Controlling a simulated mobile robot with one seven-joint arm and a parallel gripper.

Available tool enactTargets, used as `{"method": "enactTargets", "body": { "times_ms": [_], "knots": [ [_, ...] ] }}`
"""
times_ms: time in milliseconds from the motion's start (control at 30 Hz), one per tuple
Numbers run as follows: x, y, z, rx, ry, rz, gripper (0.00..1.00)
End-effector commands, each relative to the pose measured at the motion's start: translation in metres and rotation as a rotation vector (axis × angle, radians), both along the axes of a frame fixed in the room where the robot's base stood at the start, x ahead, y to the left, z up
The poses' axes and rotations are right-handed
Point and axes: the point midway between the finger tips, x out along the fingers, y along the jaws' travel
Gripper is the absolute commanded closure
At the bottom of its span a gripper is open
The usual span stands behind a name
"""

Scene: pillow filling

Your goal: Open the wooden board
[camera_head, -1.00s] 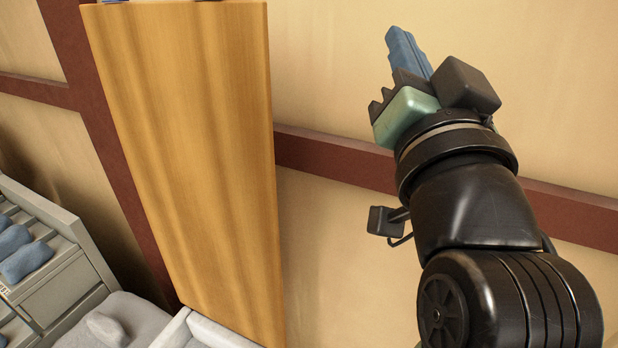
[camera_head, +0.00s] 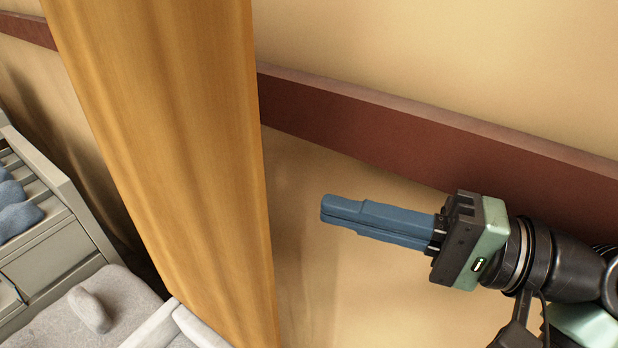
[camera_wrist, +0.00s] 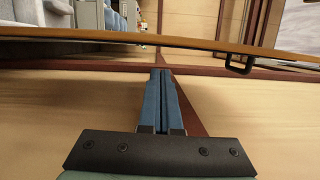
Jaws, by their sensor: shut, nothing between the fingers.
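The wooden board (camera_head: 165,140) is a tall, upright orange-brown panel left of centre in the head view. In the wrist view its edge (camera_wrist: 110,38) runs as a thin band across the upper part, with a dark handle-like bracket (camera_wrist: 238,66) on it at the right. My gripper (camera_head: 325,210) has long blue fingers shut together and empty. It points left at the board's right side, with a clear gap in the head view. In the wrist view the fingertips (camera_wrist: 160,72) lie just below the board's edge; I cannot tell whether they touch.
A beige wall with a dark red rail (camera_head: 400,135) stands behind my gripper. At the lower left are a grey drawer unit (camera_head: 60,250) with blue pillow-like items (camera_head: 15,215) and a grey surface bearing a small grey cushion (camera_head: 88,310).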

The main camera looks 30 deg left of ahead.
Motion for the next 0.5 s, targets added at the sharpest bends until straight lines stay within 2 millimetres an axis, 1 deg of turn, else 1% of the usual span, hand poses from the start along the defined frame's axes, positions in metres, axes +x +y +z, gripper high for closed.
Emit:
{"method": "enactTargets", "body": {
  "times_ms": [300,400,500],
  "knots": [
    [-0.010,0.056,0.002,-0.001,-0.001,0.004,1.00],
    [-0.013,0.072,0.002,-0.002,-0.002,0.003,1.00],
    [-0.014,0.083,0.002,-0.002,-0.001,0.001,1.00]
  ]
}}
